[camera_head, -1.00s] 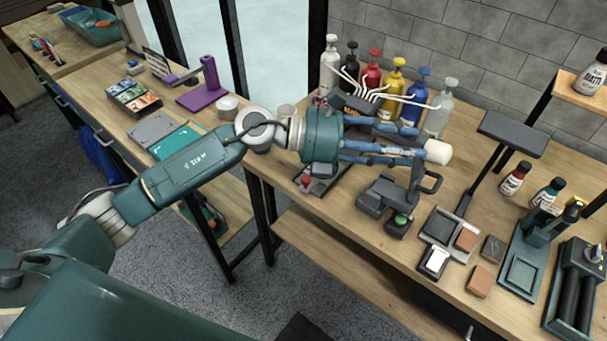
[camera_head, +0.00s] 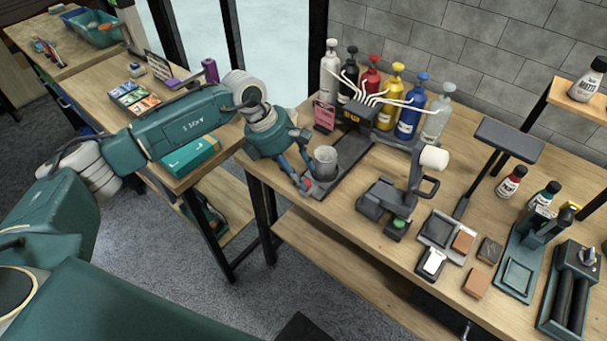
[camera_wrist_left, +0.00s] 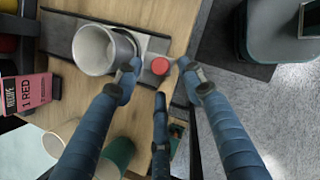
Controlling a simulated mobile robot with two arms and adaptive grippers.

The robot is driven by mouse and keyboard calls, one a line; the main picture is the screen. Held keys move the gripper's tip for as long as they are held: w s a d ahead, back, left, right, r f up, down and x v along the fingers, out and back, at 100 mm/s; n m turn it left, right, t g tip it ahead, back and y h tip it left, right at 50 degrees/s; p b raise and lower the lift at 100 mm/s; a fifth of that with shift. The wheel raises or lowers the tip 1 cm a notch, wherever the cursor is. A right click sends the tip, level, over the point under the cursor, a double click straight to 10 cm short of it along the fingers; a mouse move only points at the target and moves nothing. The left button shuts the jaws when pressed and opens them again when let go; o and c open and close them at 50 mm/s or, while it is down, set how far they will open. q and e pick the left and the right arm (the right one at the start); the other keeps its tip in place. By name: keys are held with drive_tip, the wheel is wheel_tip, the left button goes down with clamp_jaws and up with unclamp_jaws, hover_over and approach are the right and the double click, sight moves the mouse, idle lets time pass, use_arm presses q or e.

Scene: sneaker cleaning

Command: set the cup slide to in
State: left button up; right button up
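A grey metal cup (camera_head: 325,160) stands on the dark cup slide (camera_head: 347,168), a flat rail on the bench below the bottle rack. A red knob (camera_head: 307,184) sits at the slide's near end. The cup also shows in the left wrist view (camera_wrist_left: 100,48), left of the red knob (camera_wrist_left: 160,66). My left gripper (camera_head: 303,176) is low beside the cup at that end. In the left wrist view its blue fingers (camera_wrist_left: 160,70) are spread, with the knob between the tips in the picture. Contact with the knob cannot be told. My right gripper is not in view.
Coloured pump bottles (camera_head: 396,98) with white tubes stand behind the slide. A pink card (camera_head: 324,114) stands left of the rack. A dark press-like device (camera_head: 390,198) stands right of the slide. Bare bench lies between them.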

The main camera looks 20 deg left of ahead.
sight(306, 182)
use_arm(q)
drive_tip(key=shift+x, duration=1.7)
clamp_jaws()
